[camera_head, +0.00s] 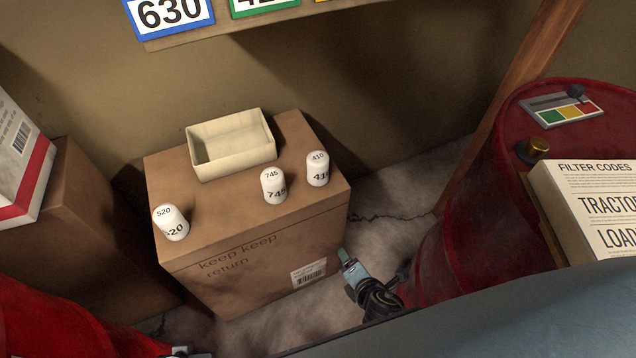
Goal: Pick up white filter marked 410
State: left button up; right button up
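The white filter marked 410 (317,169) stands upright near the right edge of the cardboard box top. A white filter marked 745 (273,186) stands just left of it, apart from it. A white filter marked 520 (171,223) sits near the box's left front corner. My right gripper (347,263) is low beside the box's right front corner, below the box top and apart from all filters; its finger opening is unclear. Only a small piece at the bottom edge, probably my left gripper (185,352), shows; its fingers cannot be made out.
An empty cream tray (203,172) sits at the back of the cardboard box (222,211). A red drum (470,240) stands at right with a filter codes box (590,205). Another red drum (50,325) is at lower left. A shelf edge (215,30) with number signs runs above.

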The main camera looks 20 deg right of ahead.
jog(key=w+a+r+n+t+b, duration=0.2)
jog(key=w+r+n+t+b, duration=0.35)
jog(key=w+r+n, duration=0.2)
jog(key=n+t+b, duration=0.3)
jog(key=n+b, duration=0.1)
jog(key=n, duration=0.1)
send_near(321, 174)
jog(key=shift+g+h, duration=0.25)
jog(key=shift+h, duration=0.05)
jog(key=w, duration=0.7)
jog(key=shift+w+d+r, duration=0.2)
jog(key=shift+w+r, duration=0.05)
jog(key=w+b, duration=0.1)
jog(key=w, duration=0.3)
jog(key=shift+w, duration=0.7)
pick_arm(q)
jog(key=w+d+r+t, duration=0.1)
jog(key=w+r+t, duration=0.2)
jog(key=r, duration=0.5)
jog(key=w+d+r+t+h, duration=0.1)
jog(key=w+d+r+t, duration=0.1)
jog(key=r, duration=0.5)
jog(key=w+t, duration=0.1)
jog(key=w, duration=0.1)
jog(key=shift+w+r+t+h, duration=0.3)
jog(key=shift+w+r+t, duration=0.05)
jog(key=shift+w+t, duration=0.05)
pick_arm(e)
jog(key=c, duration=1.2)
